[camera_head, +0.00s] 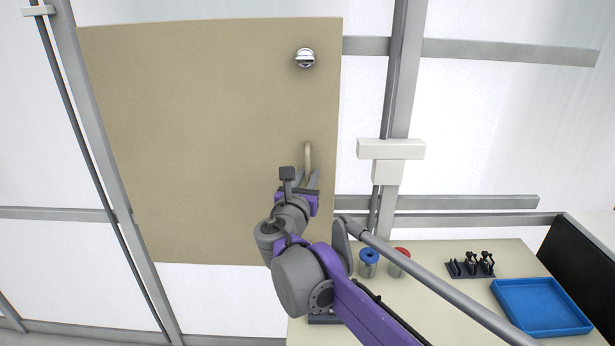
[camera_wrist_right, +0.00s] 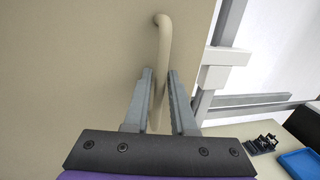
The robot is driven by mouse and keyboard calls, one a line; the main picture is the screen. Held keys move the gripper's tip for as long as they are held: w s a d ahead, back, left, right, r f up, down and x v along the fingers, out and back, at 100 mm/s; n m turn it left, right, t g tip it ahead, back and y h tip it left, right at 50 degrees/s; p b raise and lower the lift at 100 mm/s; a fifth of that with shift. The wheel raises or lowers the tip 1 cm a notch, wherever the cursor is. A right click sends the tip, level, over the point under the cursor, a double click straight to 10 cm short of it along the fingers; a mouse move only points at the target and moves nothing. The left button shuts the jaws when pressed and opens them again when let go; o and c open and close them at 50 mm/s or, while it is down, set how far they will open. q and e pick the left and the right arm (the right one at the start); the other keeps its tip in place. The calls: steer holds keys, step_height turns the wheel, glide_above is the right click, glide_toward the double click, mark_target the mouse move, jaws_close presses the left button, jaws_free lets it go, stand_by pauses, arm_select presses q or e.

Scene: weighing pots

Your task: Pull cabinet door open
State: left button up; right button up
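The cabinet door (camera_head: 205,130) is a large flat tan panel facing me and looks shut. A beige bar handle (camera_head: 308,158) stands upright near its lower right edge, below a round silver lock or knob (camera_head: 305,58). My right gripper (camera_head: 306,180) is at the handle's lower part. In the right wrist view, the handle (camera_wrist_right: 163,42) runs down between the two fingers of the right gripper (camera_wrist_right: 160,77). The fingers look open, with small gaps beside the handle; contact is hard to tell. My left gripper is not in view.
A table (camera_head: 425,262) stands at the lower right, with a blue-topped container (camera_head: 369,262), a red-topped container (camera_head: 399,262), a small black rack (camera_head: 470,268) and a blue tray (camera_head: 540,306). A grey frame post (camera_head: 402,80) stands right of the door.

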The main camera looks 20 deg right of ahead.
jaws_close()
stand_by(1.2)
